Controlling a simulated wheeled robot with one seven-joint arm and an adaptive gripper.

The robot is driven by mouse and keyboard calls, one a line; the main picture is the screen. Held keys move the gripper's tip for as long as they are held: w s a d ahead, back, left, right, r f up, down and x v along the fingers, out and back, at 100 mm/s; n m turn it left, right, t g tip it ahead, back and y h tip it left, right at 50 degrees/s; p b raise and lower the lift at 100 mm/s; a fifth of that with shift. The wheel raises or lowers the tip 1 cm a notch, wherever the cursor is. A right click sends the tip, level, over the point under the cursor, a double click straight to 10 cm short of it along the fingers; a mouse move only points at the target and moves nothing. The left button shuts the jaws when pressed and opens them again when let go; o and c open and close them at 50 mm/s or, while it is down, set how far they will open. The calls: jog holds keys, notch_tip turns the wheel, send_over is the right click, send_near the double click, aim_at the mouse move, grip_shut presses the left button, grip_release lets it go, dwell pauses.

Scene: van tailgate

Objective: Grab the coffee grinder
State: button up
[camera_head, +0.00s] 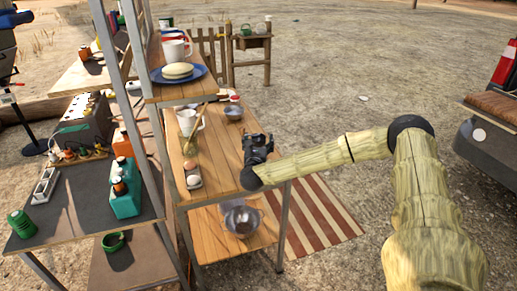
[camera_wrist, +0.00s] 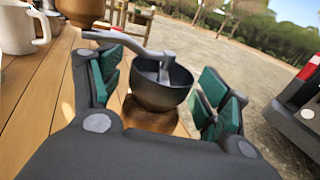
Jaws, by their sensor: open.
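The coffee grinder shows in the wrist view as a dark grey metal bowl (camera_wrist: 160,88) with a grey crank arm across its top. The crank runs left towards a brown wooden knob at the top edge. It stands on the wooden shelf, between and just ahead of the spread fingers of my gripper (camera_wrist: 162,100). The green-padded fingers are open, one on each side, with visible room at the right; I cannot tell if the left touches. In the head view my gripper (camera_head: 257,148) is over the shelf's right side, and I cannot clearly make out the grinder there.
A white mug (camera_wrist: 22,28) stands left of the grinder. On the shelf (camera_head: 222,165) are also a grey bowl (camera_head: 233,113) and eggs (camera_head: 193,180). A higher shelf holds a blue plate (camera_head: 180,75). A metal pot (camera_head: 240,219) sits below. Open ground lies to the right.

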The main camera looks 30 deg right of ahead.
jog(key=shift+w+d, duration=0.15)
jog(key=shift+w, duration=0.05)
jog(key=c, duration=1.5)
jog(key=shift+o, duration=0.2)
jog(key=shift+r, duration=0.15)
